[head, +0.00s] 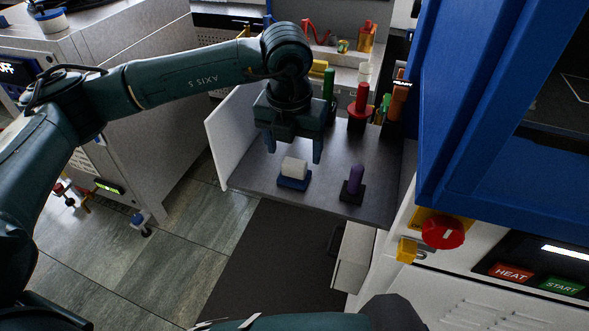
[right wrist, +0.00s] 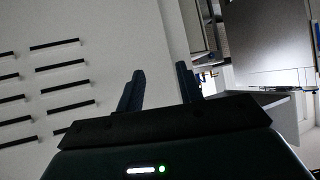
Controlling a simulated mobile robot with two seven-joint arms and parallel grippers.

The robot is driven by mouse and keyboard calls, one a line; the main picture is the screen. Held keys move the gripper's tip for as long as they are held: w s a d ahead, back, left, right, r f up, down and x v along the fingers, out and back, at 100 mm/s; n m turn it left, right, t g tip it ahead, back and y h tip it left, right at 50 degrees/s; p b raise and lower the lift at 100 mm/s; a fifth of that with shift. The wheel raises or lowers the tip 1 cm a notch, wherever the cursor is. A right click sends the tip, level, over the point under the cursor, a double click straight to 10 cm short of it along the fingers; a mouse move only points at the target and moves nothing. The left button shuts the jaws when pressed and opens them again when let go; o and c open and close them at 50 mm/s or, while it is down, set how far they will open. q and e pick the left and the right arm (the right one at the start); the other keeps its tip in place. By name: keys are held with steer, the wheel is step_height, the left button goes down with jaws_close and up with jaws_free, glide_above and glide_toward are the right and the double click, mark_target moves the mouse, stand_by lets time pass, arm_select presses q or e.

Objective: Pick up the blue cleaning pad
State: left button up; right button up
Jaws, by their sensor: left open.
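The blue cleaning pad (head: 293,183) lies flat near the front left of a dark grey shelf (head: 245,176), with a white block (head: 294,168) on top of it. My left gripper (head: 294,148) points down just above the pad and white block, with one finger to each side. It is open and holds nothing. My right gripper (right wrist: 159,86) shows in the right wrist view with its fingers apart and nothing between them. The pad does not show in that view.
A purple object on a black base (head: 354,181) stands to the right of the pad. Red (head: 361,98), green and orange items stand behind. A white panel (head: 232,136) bounds the shelf's left side. A blue press frame (head: 455,110) rises at the right.

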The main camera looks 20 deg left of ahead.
mark_target(294, 162)
arm_select(q)
steer(key=f, duration=0.3)
steer(key=f+p, duration=0.1)
steer(key=shift+w+f, duration=0.25)
steer(key=shift+f, duration=0.15)
steer(key=shift+c, duration=0.6)
steer(key=c, duration=0.9)
steer(key=shift+r, duration=0.1)
steer(key=shift+c, duration=0.3)
step_height(294, 162, up, 10)
steer(key=shift+b, duration=0.8)
steer(key=o, duration=0.4)
steer(key=shift+c, duration=1.3)
